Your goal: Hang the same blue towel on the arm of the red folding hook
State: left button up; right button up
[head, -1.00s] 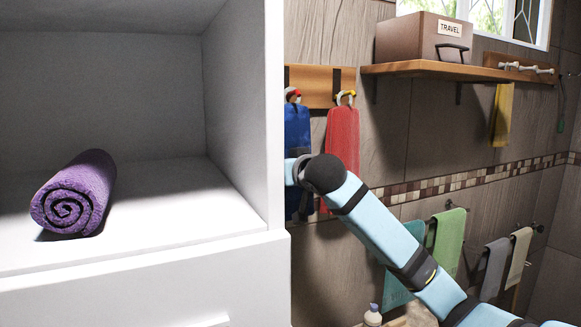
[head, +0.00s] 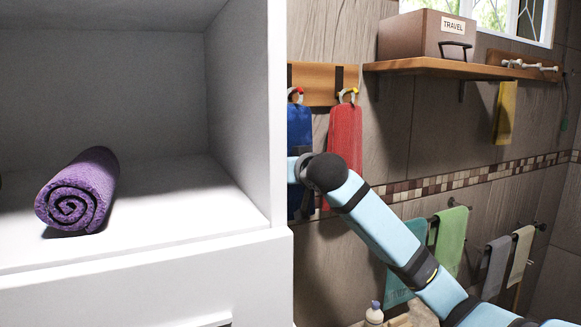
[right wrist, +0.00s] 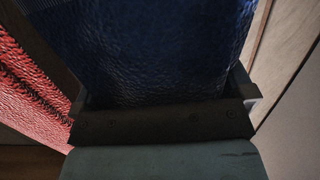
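The blue towel (head: 299,130) hangs below the hook with the red part (head: 295,93), on the wooden board beside the cabinet edge. The cabinet hides its left side, and my right arm crosses in front of its lower part. In the right wrist view the blue towel (right wrist: 150,50) is very close and fills the space between the fingers of my right gripper (right wrist: 160,98). The fingers stand apart at its two sides; their tips are hidden, so its grip is unclear. My left gripper is not in view.
A red towel (head: 345,135) hangs close to the right on a yellow-tipped hook (head: 347,94). The white cabinet (head: 278,150) holds a rolled purple towel (head: 77,192). A shelf (head: 430,67) with a brown box (head: 425,37) is at upper right. A green towel (head: 452,240) hangs lower.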

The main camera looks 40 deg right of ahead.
jog(key=shift+s+a, duration=0.15)
jog(key=shift+s, duration=0.3)
jog(key=b+v, duration=0.2)
jog(key=v, duration=1.1)
jog(key=shift+b, duration=0.3)
